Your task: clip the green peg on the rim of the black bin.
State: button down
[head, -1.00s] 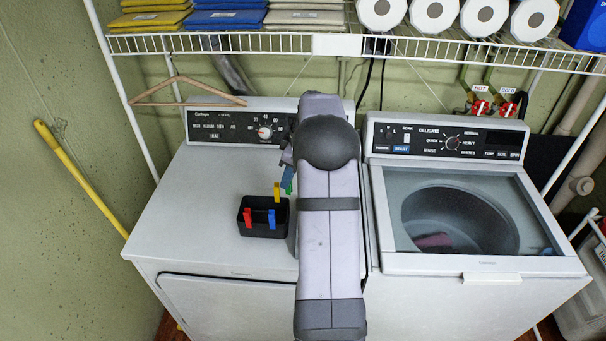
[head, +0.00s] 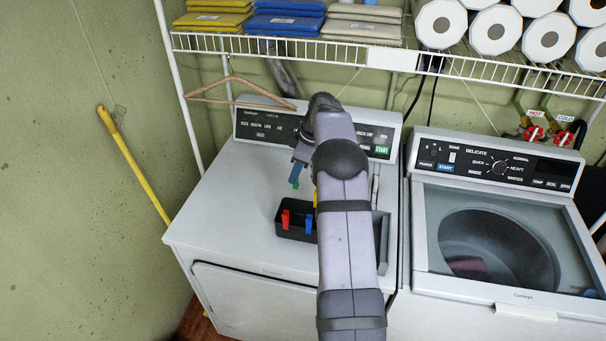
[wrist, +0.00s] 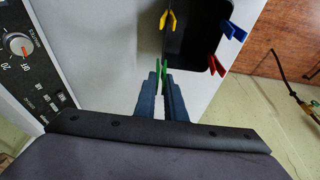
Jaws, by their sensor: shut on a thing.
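The black bin (head: 292,235) stands on top of the left white machine; its interior also shows in the wrist view (wrist: 195,38). A red peg (head: 285,219), a blue peg (head: 309,225) and a yellow peg (head: 316,196) are clipped on its rim; the yellow one is partly hidden by my arm. My gripper (head: 295,178) is behind the bin, pointing down, with its blue fingers shut on the green peg (head: 296,185). In the wrist view, the green peg (wrist: 161,70) sticks out between the fingertips, below the yellow peg and just off the bin's edge. It looks apart from the rim.
The left machine's control panel (head: 262,125) rises behind my gripper, with a wooden hanger (head: 240,88) above it. A wire shelf (head: 330,52) spans overhead. The glass-lidded washer (head: 495,240) stands to the right. The machine top left of the bin is clear.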

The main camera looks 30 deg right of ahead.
aim_at(295, 188)
jog(key=shift+w+a, duration=0.15)
jog(key=shift+w, duration=0.05)
jog(key=shift+f, duration=0.35)
dwell(0.4)
jog(key=shift+f+b, duration=2.3)
jog(key=shift+f, duration=0.8)
jog(key=c, duration=1.7)
grip_release()
jog(key=shift+c, duration=0.2)
jog(key=b+v, duration=0.3)
jog(key=v, duration=0.4)
jog(key=shift+r, duration=0.15)
